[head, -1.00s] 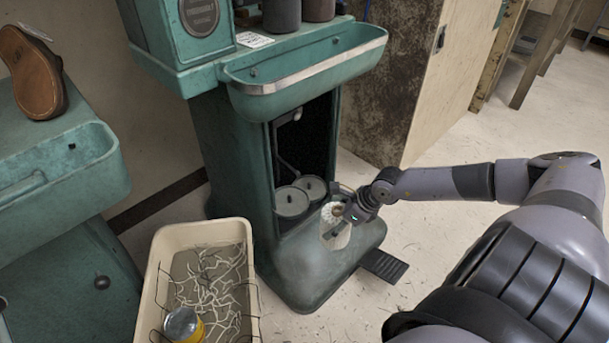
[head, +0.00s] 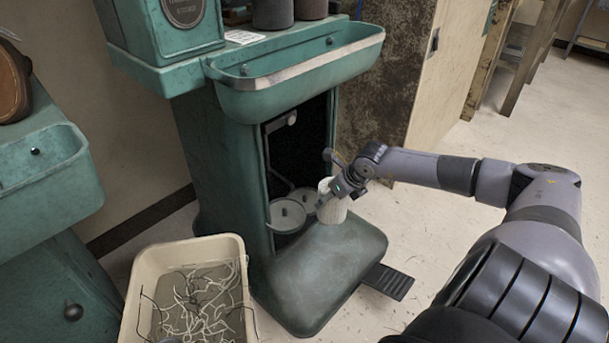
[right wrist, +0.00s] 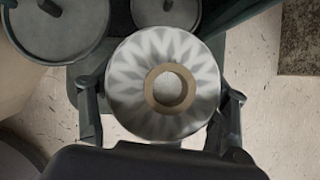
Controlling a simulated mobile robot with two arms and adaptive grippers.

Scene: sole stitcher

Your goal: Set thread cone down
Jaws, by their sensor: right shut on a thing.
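The thread cone (head: 332,208) is white and looks upright, beside the opening in the green machine's column, above or at its rounded base (head: 320,260). My right gripper (head: 337,190) is shut on it. In the right wrist view the cone (right wrist: 165,48) is seen from its top, with a brown ring around its core hole, and the gripper's fingers (right wrist: 162,108) hold it from both sides. Two grey round plates with centre pegs (head: 288,213) sit in the opening, next to the cone. Whether the cone's bottom touches anything is hidden. My left gripper is out of view.
A green trough (head: 300,75) overhangs the opening. A cream bin (head: 243,270) with loose thread scraps stands left of the base. A black pedal (head: 388,281) sticks out at the right. Another green machine (head: 50,180) is at the left; floor at right is clear.

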